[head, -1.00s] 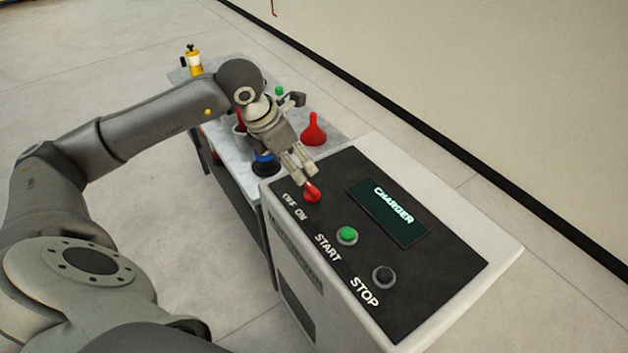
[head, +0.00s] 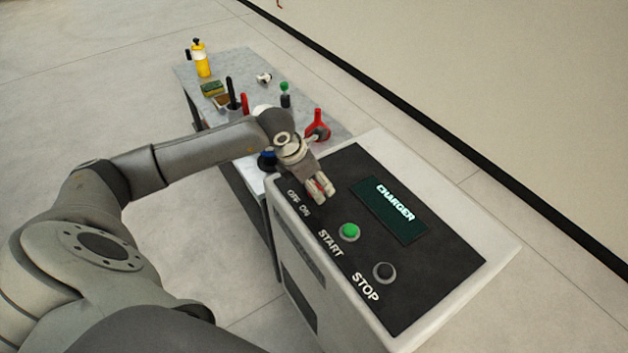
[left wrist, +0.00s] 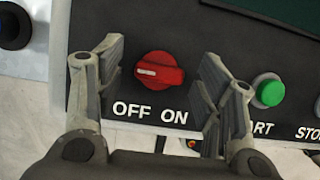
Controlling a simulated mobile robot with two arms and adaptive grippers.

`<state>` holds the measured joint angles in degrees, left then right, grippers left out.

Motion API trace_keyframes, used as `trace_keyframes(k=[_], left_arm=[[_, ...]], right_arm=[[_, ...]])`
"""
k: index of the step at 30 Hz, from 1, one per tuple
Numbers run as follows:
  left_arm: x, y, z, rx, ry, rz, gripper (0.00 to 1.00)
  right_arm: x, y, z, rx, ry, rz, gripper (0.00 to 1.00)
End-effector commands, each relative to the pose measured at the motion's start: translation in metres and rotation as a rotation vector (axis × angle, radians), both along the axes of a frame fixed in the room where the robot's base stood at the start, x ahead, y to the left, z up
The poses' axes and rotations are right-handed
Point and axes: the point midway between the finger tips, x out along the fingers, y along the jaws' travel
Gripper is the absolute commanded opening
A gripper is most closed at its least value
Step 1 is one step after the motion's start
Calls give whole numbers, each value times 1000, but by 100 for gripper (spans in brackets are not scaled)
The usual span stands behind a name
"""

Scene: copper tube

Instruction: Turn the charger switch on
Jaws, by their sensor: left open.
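The charger (head: 455,257) is a white box with a black sloped panel and a dark display reading CHARGER. Its red rotary switch (left wrist: 160,72) sits above the OFF and ON labels in the left wrist view, its white mark pointing left, on the OFF side. In the head view the gripper mostly covers the switch. My left gripper (head: 321,192) is open over the panel. In the left wrist view its fingers (left wrist: 158,92) stand on either side of the switch, with gaps showing on both sides. My right gripper is not in view.
A green START button (head: 349,232) and a black STOP button (head: 384,272) lie beside the switch. A grey table (head: 235,62) behind the charger holds a yellow bottle (head: 202,60), a red funnel (head: 317,120), a sponge (head: 213,89) and small tools.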

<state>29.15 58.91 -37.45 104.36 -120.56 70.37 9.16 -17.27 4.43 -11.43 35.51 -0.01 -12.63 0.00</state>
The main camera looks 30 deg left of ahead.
Motion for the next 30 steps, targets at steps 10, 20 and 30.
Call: trace_keyframes(k=[10, 20, 30], left_arm=[[0, 0, 0, 0, 1, 0, 25], [0, 1, -1, 0, 1, -25, 17], [2, 3, -4, 1, -2, -223, 17]], right_arm=[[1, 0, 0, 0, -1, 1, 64], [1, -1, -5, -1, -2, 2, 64], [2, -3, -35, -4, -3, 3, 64]])
